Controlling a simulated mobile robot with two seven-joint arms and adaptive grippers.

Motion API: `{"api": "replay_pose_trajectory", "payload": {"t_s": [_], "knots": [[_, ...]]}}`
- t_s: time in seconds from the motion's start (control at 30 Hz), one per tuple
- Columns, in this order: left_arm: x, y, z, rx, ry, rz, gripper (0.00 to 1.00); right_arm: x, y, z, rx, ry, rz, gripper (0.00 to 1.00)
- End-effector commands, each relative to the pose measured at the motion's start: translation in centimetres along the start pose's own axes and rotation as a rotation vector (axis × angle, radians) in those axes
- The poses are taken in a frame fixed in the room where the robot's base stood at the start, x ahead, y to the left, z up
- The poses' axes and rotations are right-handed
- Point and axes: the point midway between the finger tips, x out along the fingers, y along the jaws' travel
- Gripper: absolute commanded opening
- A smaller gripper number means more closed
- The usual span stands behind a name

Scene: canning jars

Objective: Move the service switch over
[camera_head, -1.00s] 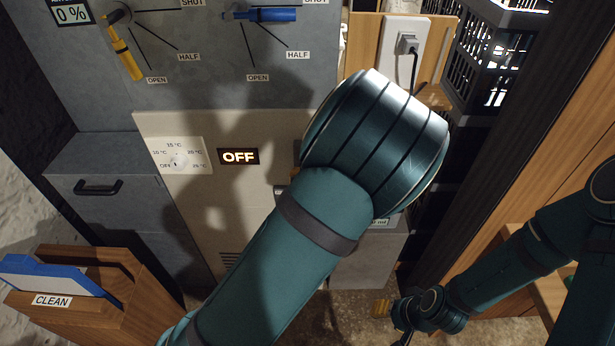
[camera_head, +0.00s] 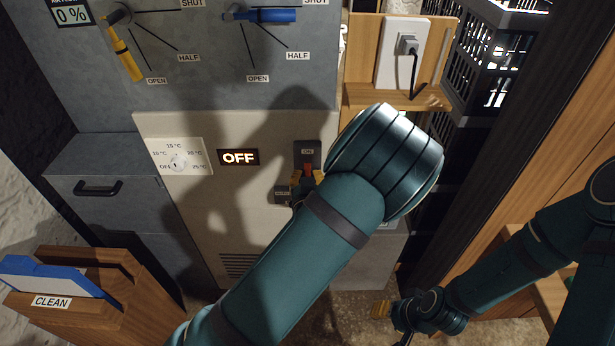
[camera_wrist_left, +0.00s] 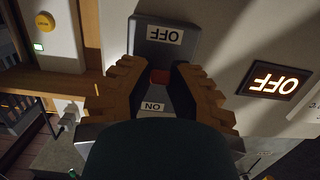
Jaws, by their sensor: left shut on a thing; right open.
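The service switch is a dark plate (camera_head: 307,151) on the pale cabinet front, with a red handle (camera_head: 307,169). In the left wrist view, which is upside down, the plate (camera_wrist_left: 150,51) bears an OFF label (camera_wrist_left: 165,35) at the picture's top and an ON label (camera_wrist_left: 153,106) below the red handle (camera_wrist_left: 159,77). My left gripper (camera_head: 305,181) is shut on the red handle; its tan fingers (camera_wrist_left: 158,83) flank it, hiding most of it. The lit display (camera_head: 238,157) reads OFF. My right gripper (camera_head: 392,322) is open and empty, low on the right.
A temperature dial (camera_head: 179,162) sits left of the display. Yellow (camera_head: 126,55) and blue (camera_head: 262,15) valve handles are above. A wooden CLEAN box (camera_head: 130,300) is lower left.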

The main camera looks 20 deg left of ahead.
Motion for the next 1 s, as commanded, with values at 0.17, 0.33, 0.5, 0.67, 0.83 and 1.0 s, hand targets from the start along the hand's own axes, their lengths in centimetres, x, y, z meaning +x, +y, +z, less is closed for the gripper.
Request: {"api": "replay_pose_trajectory", "payload": {"t_s": [0.17,0.33,0.5,0.67,0.83,1.0], "knots": [[0.1,0.0,-0.1,-0.001,0.001,-0.001,0.47,0.0,0.0,0.0,0.0,0.0,0.0,0.47],[0.0,0.0,-0.1,-0.001,0.001,0.0,0.48,0.0,0.0,0.0,0.0,0.0,0.0,0.47],[-0.1,0.0,0.0,0.0,0.0,0.0,0.48,0.0,0.0,0.0,0.0,0.0,0.0,0.47],[-1.8,0.1,-0.1,-0.001,-0.001,0.002,0.48,0.0,0.0,0.0,0.0,0.0,0.0,0.47],[-4.6,0.1,-0.1,0.0,-0.001,0.002,0.48,0.0,0.0,0.0,0.0,0.0,0.0,0.47],[-6.7,0.0,-0.1,-0.001,0.0,0.001,0.48,0.0,0.0,0.0,0.0,0.0,0.0,0.47]]}}
